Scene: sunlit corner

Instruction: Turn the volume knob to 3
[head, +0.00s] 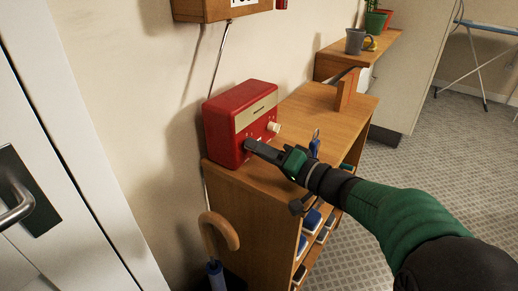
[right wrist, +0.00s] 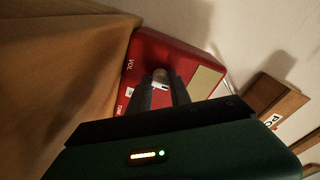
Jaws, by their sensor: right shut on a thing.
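A red radio (head: 240,122) with a cream band stands on the wooden cabinet (head: 315,120) against the wall. My right gripper (head: 249,146) reaches its front from the right and is shut on the left knob, the volume knob (right wrist: 160,75). The right wrist view shows the red front (right wrist: 150,50) with the letters "VOL" beside this knob. The fingers hide most of the knob, and I cannot read its setting. A second, cream knob (head: 274,127) sits free at the right of the radio front. My left gripper is not in view.
A blue-handled item (head: 315,143) stands behind my right gripper on the cabinet. A wooden block (head: 347,89) is at the cabinet's far end. An umbrella with a curved wooden handle (head: 219,232) leans at the near side.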

